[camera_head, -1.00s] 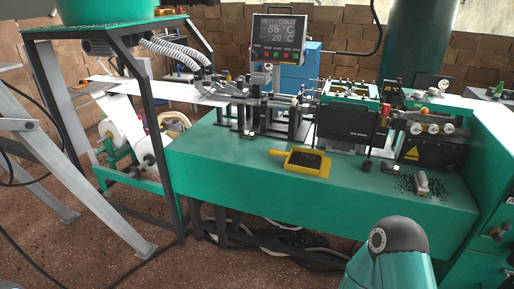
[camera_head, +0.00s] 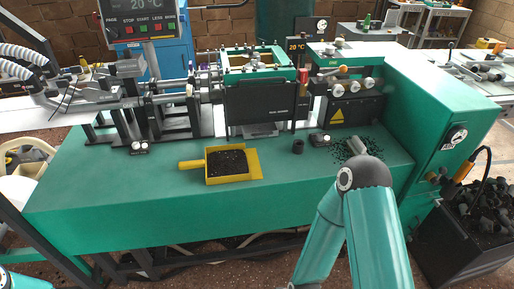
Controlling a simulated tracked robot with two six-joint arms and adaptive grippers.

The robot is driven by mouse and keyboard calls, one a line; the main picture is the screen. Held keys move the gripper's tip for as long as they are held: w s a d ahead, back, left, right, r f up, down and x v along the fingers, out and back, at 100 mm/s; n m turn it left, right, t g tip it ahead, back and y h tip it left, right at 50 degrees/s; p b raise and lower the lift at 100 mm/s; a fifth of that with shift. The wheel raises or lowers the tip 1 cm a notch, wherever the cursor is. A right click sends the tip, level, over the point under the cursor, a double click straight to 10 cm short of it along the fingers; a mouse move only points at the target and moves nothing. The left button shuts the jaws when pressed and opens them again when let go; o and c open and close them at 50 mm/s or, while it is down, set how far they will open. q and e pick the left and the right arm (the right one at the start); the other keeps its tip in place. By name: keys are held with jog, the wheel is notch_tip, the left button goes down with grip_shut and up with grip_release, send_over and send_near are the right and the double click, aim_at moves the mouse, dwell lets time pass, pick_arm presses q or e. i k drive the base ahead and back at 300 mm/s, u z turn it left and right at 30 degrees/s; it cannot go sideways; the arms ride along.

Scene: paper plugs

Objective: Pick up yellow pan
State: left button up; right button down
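The yellow pan (camera_head: 255,164) lies flat on the green machine table (camera_head: 120,185), near its front edge. It holds dark granules, and its handle (camera_head: 191,164) points left. My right arm rises at the lower right, with its joint near the table's front edge, to the right of the pan; its gripper is not visible. A small part of my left arm shows at the bottom left corner, and its gripper is out of view. Nothing touches the pan.
A small black cylinder (camera_head: 298,147) stands right of the pan. A brush (camera_head: 357,147) lies among scattered dark granules farther right, partly behind my arm. Machinery with a black box (camera_head: 262,105) stands behind the pan. A black bin (camera_head: 470,235) of dark pieces stands at right.

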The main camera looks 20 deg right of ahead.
aim_at(230, 163)
jog(key=z, duration=0.2)
jog(key=i, duration=0.65)
jog(key=z, duration=0.5)
jog(key=k, duration=0.9)
jog(key=z, duration=0.2)
jog(key=i, duration=0.85)
jog(key=u, duration=0.05)
